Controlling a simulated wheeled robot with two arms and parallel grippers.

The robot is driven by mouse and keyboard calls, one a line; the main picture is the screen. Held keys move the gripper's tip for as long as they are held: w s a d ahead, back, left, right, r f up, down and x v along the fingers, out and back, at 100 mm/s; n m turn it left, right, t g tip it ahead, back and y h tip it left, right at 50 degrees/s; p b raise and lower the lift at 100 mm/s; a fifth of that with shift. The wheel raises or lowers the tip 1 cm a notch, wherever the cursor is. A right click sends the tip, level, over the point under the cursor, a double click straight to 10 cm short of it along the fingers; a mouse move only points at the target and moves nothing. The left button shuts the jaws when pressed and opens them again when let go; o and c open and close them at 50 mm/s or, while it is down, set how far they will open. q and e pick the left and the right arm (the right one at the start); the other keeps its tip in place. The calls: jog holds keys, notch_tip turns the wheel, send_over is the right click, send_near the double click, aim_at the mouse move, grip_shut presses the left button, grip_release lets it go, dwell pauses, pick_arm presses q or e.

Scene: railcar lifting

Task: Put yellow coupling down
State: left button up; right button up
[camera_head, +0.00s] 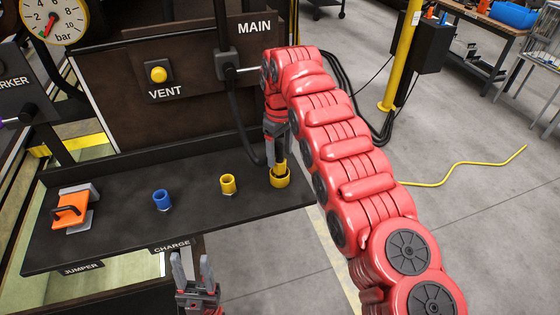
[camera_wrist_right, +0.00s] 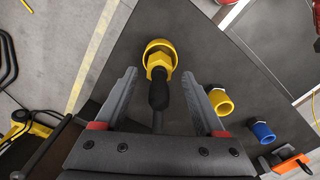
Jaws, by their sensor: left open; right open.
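The yellow coupling (camera_head: 279,166) stands at the right end of the dark shelf (camera_head: 120,240), its lower end in a round yellow holder (camera_head: 281,182). In the right wrist view the yellow coupling (camera_wrist_right: 160,62) sits in the ring of the holder (camera_wrist_right: 151,48), with its black hose (camera_wrist_right: 158,95) leading back between the fingers. My right gripper (camera_head: 275,148) is above the coupling, open, with its fingers on either side of the hose and apart from it. My left gripper (camera_head: 191,266) is open and empty in front of the shelf's front edge.
A yellow fitting (camera_head: 228,184), a blue fitting (camera_head: 162,200) and an orange-handled plug (camera_head: 70,212) are on the shelf. Behind stands a panel with a VENT button (camera_head: 158,74) and a MAIN box (camera_head: 233,65). A yellow post (camera_head: 402,55) stands right; open floor lies right.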

notch_tip(320, 180, up, 8)
jog(key=p, duration=0.7)
jog(key=shift+s+r, duration=0.1)
jog(key=shift+r, duration=0.25)
jog(key=shift+d, duration=0.1)
